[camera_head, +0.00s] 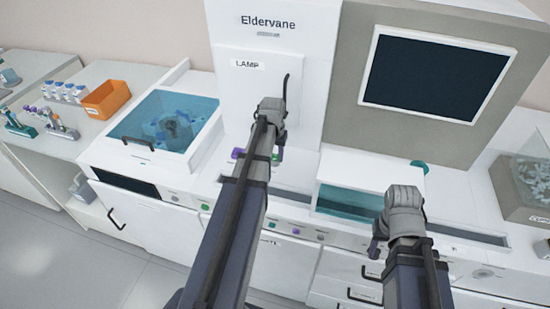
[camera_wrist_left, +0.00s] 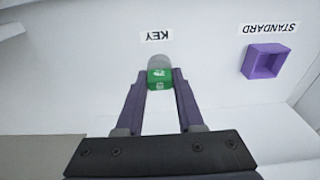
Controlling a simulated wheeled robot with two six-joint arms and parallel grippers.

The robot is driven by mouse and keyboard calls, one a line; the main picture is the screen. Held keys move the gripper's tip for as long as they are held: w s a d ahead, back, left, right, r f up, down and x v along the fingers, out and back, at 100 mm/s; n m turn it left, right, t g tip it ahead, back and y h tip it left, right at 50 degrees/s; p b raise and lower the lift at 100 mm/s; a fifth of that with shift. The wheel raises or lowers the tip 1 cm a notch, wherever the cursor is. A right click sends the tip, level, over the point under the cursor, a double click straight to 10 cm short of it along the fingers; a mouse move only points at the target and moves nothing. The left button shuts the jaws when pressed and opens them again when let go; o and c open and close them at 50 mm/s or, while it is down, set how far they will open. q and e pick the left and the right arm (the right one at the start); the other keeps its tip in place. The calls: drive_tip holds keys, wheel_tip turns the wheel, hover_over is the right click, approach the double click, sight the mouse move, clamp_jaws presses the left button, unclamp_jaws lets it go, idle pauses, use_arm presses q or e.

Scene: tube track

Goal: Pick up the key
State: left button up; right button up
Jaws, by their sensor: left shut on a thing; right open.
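The key (camera_wrist_left: 159,76) shows in the left wrist view as a small green block with white marks and a rounded grey part, just below a KEY label (camera_wrist_left: 157,35) in that picture. My left gripper (camera_wrist_left: 160,76) has a purple finger on either side of it and is shut on it. I cannot tell whether it touches the surface behind. In the head view my left gripper (camera_head: 270,112) is in front of the Eldervane machine, and its fingers are hard to make out. My right gripper (camera_head: 379,240) is open and empty in front of the white counter.
A purple square holder (camera_wrist_left: 265,61) stands by a STANDARD label. The Eldervane machine (camera_head: 268,50) rises behind my left arm. A blue-lidded unit (camera_head: 170,120) and an orange bin (camera_head: 106,99) stand to the left. A dark screen (camera_head: 437,72) is at the back right.

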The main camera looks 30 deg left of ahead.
use_arm(q)
clamp_jaws()
drive_tip(key=shift+r, duration=0.2)
drive_tip(key=shift+r+p, duration=0.2)
drive_tip(key=shift+p, duration=0.2)
wheel_tip(320, 180, up, 27)
drive_tip(key=p, duration=2.7)
